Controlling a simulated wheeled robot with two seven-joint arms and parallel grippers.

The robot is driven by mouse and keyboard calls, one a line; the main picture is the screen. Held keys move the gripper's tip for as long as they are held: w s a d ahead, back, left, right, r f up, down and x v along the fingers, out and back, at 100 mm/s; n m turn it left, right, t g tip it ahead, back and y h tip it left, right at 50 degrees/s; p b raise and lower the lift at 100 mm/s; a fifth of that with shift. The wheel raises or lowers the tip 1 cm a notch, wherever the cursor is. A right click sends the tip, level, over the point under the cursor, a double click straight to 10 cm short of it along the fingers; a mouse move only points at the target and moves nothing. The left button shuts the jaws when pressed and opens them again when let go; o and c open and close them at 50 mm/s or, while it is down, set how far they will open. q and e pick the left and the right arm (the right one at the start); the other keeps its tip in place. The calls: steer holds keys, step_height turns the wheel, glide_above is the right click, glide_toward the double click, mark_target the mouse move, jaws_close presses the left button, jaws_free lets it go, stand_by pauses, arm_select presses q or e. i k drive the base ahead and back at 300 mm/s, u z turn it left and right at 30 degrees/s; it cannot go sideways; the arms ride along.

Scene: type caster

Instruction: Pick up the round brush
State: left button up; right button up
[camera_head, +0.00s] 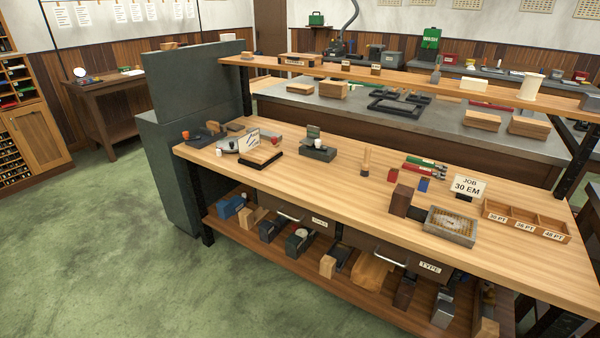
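A small upright tan piece with a darker foot (366,160) stands on the middle of the wooden workbench (330,185). Another small upright piece, narrow at the top and greyish-brown lower down (436,74), stands on the raised shelf (400,79) behind the bench. Either could be the round brush; both are too small to tell. Neither of my grippers is in view, and nothing in view is held.
A JOB 30 EM sign (467,187), a divided wooden tray (525,219) and a metal-topped box (450,226) stand at the bench's right. Several tools crowd its left end. A lower shelf (262,238) holds several blocks. Green floor (100,250) is clear at left.

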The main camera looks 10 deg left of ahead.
mark_target(366, 165)
steer(key=u, duration=0.6)
steer(key=k, duration=0.85)
steer(key=u, duration=0.95)
steer(key=i, duration=2.9)
steer(key=z, duration=0.5)
